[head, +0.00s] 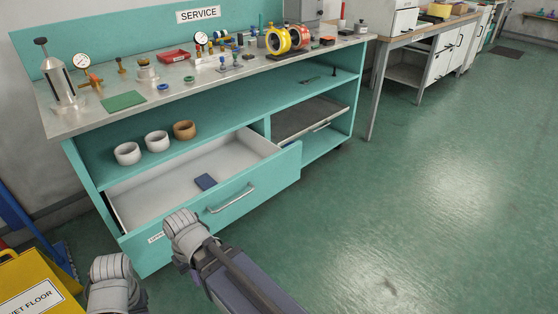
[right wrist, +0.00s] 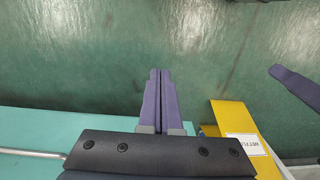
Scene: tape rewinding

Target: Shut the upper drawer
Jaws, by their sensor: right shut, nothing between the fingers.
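The upper drawer (head: 249,201) is a teal-fronted drawer with a silver bar handle (head: 231,199) and a white inside, pulled well out of the teal bench. A small dark blue item (head: 205,181) lies in it. My right arm's wrist covers part of the drawer front's lower left, including the end of its label. In the right wrist view, my right gripper (right wrist: 159,72) is shut and empty, over the floor beside the teal drawer front (right wrist: 50,122). Contact with the drawer is not visible. A purple finger, apparently of my left gripper, shows at the right edge; its opening cannot be judged.
Two white cups (head: 127,153) and a brown cup (head: 184,130) stand on the shelf behind the drawer. A yellow wet-floor sign (head: 30,283) stands at lower left, also in the right wrist view (right wrist: 229,115). The green floor to the right is clear.

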